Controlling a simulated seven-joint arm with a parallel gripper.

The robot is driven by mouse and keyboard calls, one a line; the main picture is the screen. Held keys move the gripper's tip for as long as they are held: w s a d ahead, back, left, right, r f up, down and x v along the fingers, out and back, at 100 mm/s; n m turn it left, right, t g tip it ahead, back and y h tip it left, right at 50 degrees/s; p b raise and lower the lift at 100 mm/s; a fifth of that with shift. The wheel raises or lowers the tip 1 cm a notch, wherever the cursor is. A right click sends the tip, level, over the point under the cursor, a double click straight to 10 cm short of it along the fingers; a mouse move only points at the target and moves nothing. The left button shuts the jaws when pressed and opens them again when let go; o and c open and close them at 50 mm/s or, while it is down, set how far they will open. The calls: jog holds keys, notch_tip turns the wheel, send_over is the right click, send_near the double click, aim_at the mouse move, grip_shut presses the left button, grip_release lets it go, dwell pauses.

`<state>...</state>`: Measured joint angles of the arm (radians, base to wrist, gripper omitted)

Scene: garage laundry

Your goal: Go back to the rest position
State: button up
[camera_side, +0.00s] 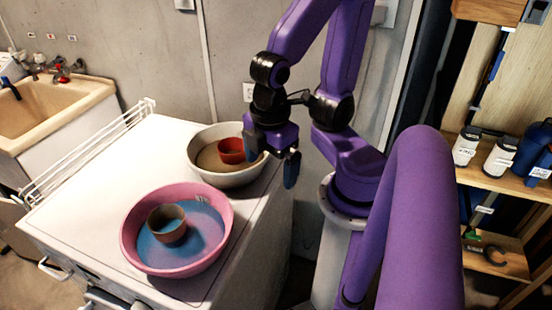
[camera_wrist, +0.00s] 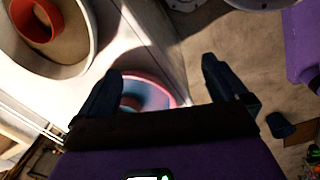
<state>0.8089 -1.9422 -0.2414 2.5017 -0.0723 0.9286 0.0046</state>
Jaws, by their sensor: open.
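My gripper (camera_side: 272,165) is open and empty, with its dark blue fingers pointing down beside the right rim of the white bowl in the side view. In the wrist view my gripper (camera_wrist: 166,88) shows two fingers spread wide with nothing between them but the view below. The white bowl (camera_side: 236,180) stands on the white appliance top and holds a small red bowl (camera_side: 231,150). The pink basin (camera_side: 127,238) with a blue inside stands nearer the camera and holds a small brown cup (camera_side: 167,225). The wrist view also shows the red bowl upper left and part of the pink basin.
The white appliance top (camera_side: 110,175) has free room at its left and back. A wire rack (camera_side: 90,150) runs along its left edge. A sink (camera_side: 40,110) is at the far left. Wooden shelves (camera_side: 500,180) with bottles stand at the right.

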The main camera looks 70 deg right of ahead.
jog(key=shift+s+r+m+y, duration=0.4)
jog(key=shift+s+r+y, duration=0.15)
jog(key=shift+s+y, duration=0.05)
